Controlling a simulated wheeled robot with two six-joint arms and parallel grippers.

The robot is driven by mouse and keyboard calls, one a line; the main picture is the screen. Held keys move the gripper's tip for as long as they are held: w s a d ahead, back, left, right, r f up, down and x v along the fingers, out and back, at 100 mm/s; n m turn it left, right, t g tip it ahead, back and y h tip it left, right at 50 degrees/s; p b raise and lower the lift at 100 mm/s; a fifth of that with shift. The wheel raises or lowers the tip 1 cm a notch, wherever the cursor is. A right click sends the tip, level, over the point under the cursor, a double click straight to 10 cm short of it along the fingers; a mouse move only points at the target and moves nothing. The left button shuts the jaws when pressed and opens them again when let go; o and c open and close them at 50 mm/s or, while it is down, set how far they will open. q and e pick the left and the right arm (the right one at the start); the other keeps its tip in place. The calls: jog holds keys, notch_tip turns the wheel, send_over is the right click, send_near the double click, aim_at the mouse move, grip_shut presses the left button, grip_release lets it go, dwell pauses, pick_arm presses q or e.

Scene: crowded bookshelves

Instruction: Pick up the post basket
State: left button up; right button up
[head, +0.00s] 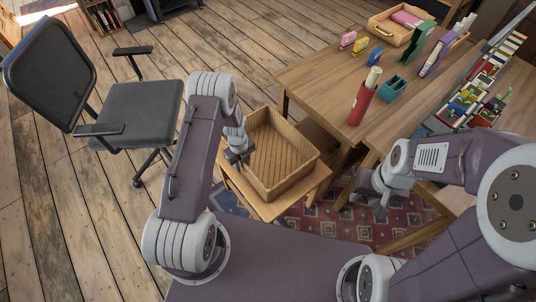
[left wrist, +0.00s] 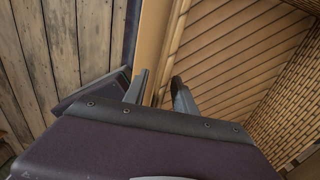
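The post basket (head: 281,152) is a tan, rectangular, woven open box. In the head view it sits on a small wooden table (head: 267,208), and no contents show inside it. My left gripper (head: 243,158) is at the basket's left wall. In the left wrist view my left gripper's fingers (left wrist: 160,82) are apart, with the basket's rim (left wrist: 177,30) running between them; I cannot tell whether they touch it. The basket's slatted inside (left wrist: 235,50) fills the right of that view. My right gripper (head: 369,204) hangs right of the basket, clear of it, fingers apart and empty.
A black office chair (head: 135,105) stands at the left. A patterned rug (head: 350,225) lies below. Open plank floor (head: 60,215) extends left.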

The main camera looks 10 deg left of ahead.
pick_arm(q)
grip_shut()
jog(key=shift+r, duration=0.1)
dwell(1.2)
